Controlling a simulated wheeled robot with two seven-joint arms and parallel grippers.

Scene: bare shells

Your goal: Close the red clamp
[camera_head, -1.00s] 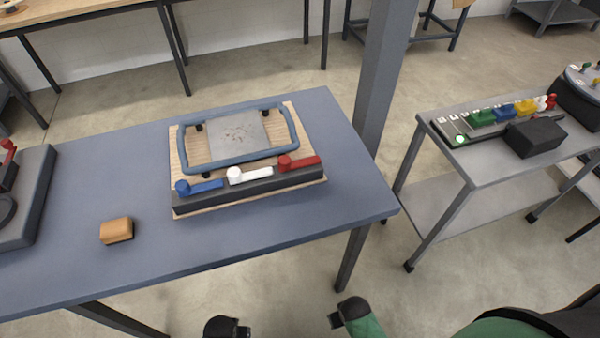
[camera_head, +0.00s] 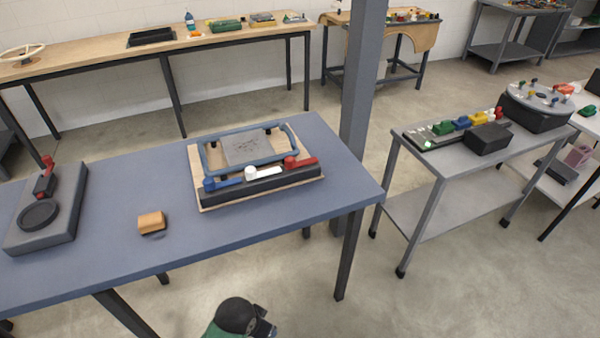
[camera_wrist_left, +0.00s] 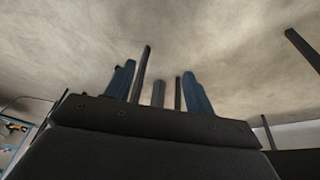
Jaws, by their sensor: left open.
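The red clamp (camera_head: 302,162) is the rightmost of three levers on a dark bar at the front of a wooden board (camera_head: 210,203). Its arm lies along the bar, pointing right. A white lever (camera_head: 266,172) and a blue lever (camera_head: 225,183) lie similarly to its left. A blue frame (camera_head: 212,160) surrounds a grey plate (camera_head: 245,147) behind them. My left gripper (camera_wrist_left: 159,67) is open and empty, its two blue fingers apart over floor in the wrist view. In the head view its dark wrist shows at the bottom, well short of the board. My right gripper is out of view.
The blue-grey table (camera_head: 105,190) also carries an orange block (camera_head: 151,221) and a dark device (camera_head: 60,215) with a red handle at left. A grey post (camera_head: 362,90) stands behind the table's right end. A side table (camera_head: 410,205) stands right. Table front centre is clear.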

